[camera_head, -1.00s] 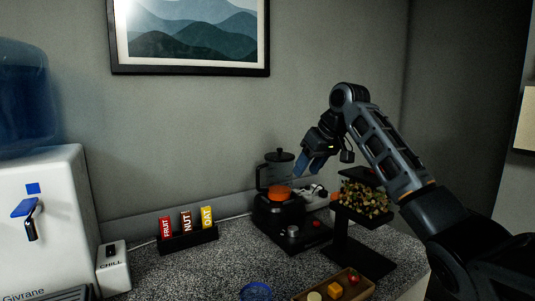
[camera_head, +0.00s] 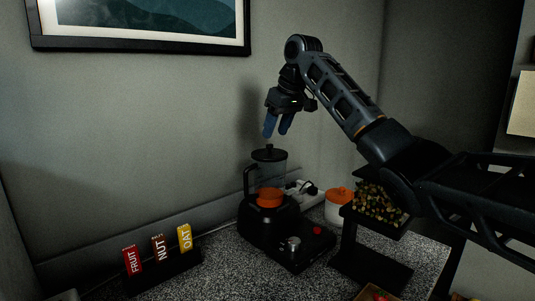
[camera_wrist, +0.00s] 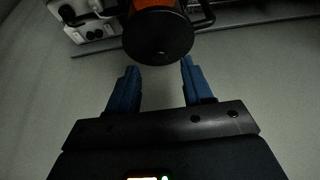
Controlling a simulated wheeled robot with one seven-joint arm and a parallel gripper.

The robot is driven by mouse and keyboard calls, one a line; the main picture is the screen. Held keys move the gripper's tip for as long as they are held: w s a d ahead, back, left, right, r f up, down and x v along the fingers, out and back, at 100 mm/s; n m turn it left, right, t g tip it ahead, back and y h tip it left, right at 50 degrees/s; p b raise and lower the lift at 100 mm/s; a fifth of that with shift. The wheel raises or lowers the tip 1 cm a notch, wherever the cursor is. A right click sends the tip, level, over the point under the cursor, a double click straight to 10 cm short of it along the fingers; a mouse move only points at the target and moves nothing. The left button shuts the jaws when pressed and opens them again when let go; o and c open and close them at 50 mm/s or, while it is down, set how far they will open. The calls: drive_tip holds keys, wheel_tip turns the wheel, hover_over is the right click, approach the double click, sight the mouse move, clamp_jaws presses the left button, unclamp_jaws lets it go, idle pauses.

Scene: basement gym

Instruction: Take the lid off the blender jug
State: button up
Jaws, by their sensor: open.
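The blender jug (camera_head: 270,176) is clear with a black handle and orange contents, and stands upright on its black base (camera_head: 268,222). Its round black lid (camera_head: 269,155) is on the jug, with a small knob on top. My gripper (camera_head: 277,132) is above the lid in the head view, blue fingers pointing down, open and empty, with the knob just below the fingertips. In the wrist view, the lid (camera_wrist: 158,40) shows as a dark disc beyond the open fingers (camera_wrist: 158,75), roughly centred between them. I cannot tell whether a fingertip touches the knob.
A rack of FRUIT, NUT and OAT bars (camera_head: 160,272) stands to the left. A wall socket with plugs (camera_head: 302,190) and an orange-lidded tub (camera_head: 339,204) are behind right. A black stand holding a leafy heap (camera_head: 378,203) is at right, below my arm.

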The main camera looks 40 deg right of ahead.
sight(271, 145)
drive_tip(key=p+x, duration=0.1)
drive_tip(key=x, duration=0.4)
drive_tip(key=shift+w+r, duration=0.15)
drive_tip(key=shift+c, duration=0.2)
clamp_jaws()
